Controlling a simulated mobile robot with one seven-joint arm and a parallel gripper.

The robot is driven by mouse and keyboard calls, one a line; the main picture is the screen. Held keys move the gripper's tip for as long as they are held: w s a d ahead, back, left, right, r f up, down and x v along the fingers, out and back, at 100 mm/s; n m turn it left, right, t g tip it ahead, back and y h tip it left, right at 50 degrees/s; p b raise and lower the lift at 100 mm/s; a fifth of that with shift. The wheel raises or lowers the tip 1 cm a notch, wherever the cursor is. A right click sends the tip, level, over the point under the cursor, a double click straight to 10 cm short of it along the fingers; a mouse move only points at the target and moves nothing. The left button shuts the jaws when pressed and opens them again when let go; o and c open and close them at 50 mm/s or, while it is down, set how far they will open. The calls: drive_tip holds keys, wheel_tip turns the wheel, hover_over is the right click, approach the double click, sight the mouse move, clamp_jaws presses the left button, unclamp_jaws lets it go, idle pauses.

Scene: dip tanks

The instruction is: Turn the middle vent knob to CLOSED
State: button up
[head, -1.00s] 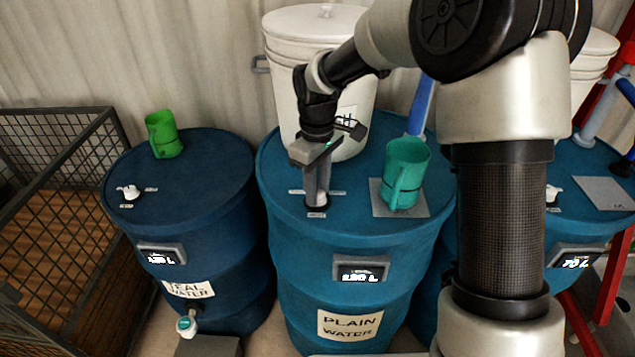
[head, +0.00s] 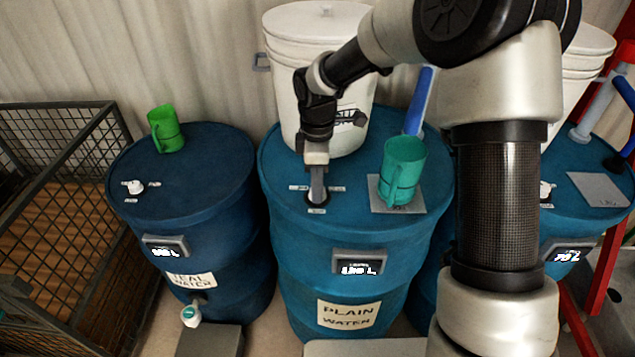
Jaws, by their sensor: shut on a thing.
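The middle drum (head: 285,225), labelled PLAIN WATER, stands at the centre of the head view. My gripper (head: 317,200) points down at the vent spot on its top and is shut on the middle vent knob there. The fingers hide the knob, so its pointing direction cannot be seen. Small white labels (head: 317,211) lie in front of and beside the fingers; their words are too small to read.
A teal jug (head: 404,165) stands on a grey plate just right of my gripper. A white bucket (head: 290,80) stands close behind. The left drum (head: 225,185) carries a green jug (head: 167,130) and a white knob (head: 135,187). A mesh cage (head: 60,200) is at far left.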

idle(0.3)
drive_tip(key=o, duration=1)
drive_tip(key=shift+o, duration=0.2)
wheel_tip(320, 180, up, 18)
drive_tip(key=shift+f, duration=0.25)
drive_tip(key=s+d+r+m+t, duration=0.3)
drive_tip(key=s+d+r+m, duration=0.3)
drive_tip(key=s+d+m, duration=0.5)
drive_tip(key=s+d+f+m+t, duration=0.2)
drive_tip(key=s+m, duration=0.4)
drive_tip(key=s, duration=0.6)
drive_tip(key=shift+s+d+f+m+t+p, duration=0.2)
drive_tip(key=shift+d+m+t+p, duration=0.15)
drive_tip(key=shift+d, duration=0.25)
